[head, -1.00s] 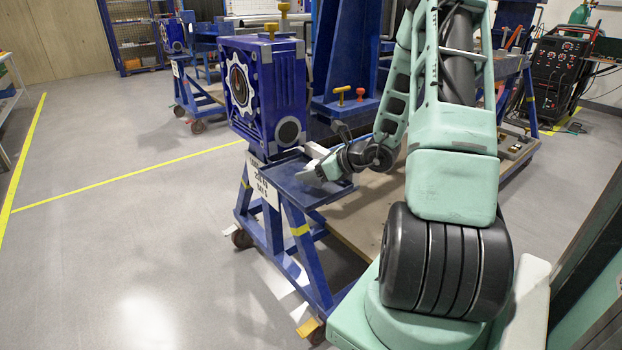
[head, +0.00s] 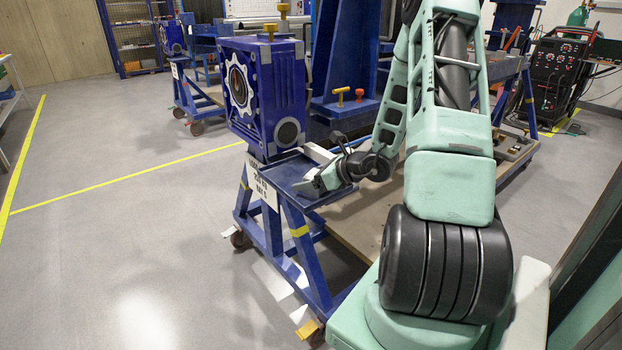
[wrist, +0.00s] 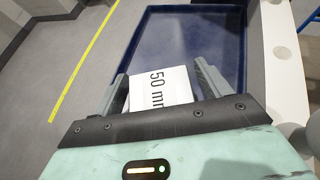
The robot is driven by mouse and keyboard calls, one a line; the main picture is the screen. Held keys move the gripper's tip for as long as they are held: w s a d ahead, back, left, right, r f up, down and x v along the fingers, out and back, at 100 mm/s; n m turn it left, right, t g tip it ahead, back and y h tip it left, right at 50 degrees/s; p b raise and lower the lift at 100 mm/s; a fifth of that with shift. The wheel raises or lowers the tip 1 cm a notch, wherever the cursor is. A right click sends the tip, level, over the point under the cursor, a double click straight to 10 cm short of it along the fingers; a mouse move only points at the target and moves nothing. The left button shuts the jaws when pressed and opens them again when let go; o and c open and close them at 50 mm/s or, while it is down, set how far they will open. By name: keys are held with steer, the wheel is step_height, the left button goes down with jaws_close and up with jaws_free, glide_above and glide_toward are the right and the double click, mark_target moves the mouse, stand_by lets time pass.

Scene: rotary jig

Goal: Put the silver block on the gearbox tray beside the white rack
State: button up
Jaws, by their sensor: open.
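The silver block (wrist: 160,88) shows its pale top face, marked "50 mm", in the wrist view. It lies over the near part of the blue gearbox tray (wrist: 190,35), between my fingers. My gripper (wrist: 165,82) is open, one finger on each side of the block; I cannot tell if either touches it. The white rack (wrist: 281,60) runs along the right of the tray in the wrist view. In the head view my gripper (head: 309,186) is low over the tray (head: 283,172), and the rack (head: 318,153) appears as a pale bar behind it. The block cannot be made out there.
The blue gearbox (head: 265,90) with a white gear emblem stands at the tray's far left end. A blue wheeled stand (head: 312,255) carries the tray. A blue column (head: 347,60) rises behind. Open floor (head: 130,220) lies to the left.

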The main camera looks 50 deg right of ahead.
steer(key=shift+r, duration=0.3)
steer(key=v, duration=1.2)
steer(key=w+a+r+n+g+y, duration=0.1)
steer(key=w+a+n+g+y, duration=0.2)
steer(key=a+n, duration=0.75)
steer(key=w+a+r+n+g+y, duration=0.1)
steer(key=a+n+g+y, duration=0.4)
steer(key=a, duration=1.1)
steer(key=s+a+r+n+g+h, duration=0.1)
steer(key=s+a+n+h, duration=0.3)
steer(key=n, duration=0.9)
steer(key=s+a+r+n+g+h, duration=0.2)
steer(key=s+a+n+h, duration=0.3)
steer(key=s+a+n, duration=0.6)
steer(key=shift+a+n+g+p, duration=0.5)
steer(key=shift+a+n, duration=0.65)
steer(key=shift+a, duration=0.85)
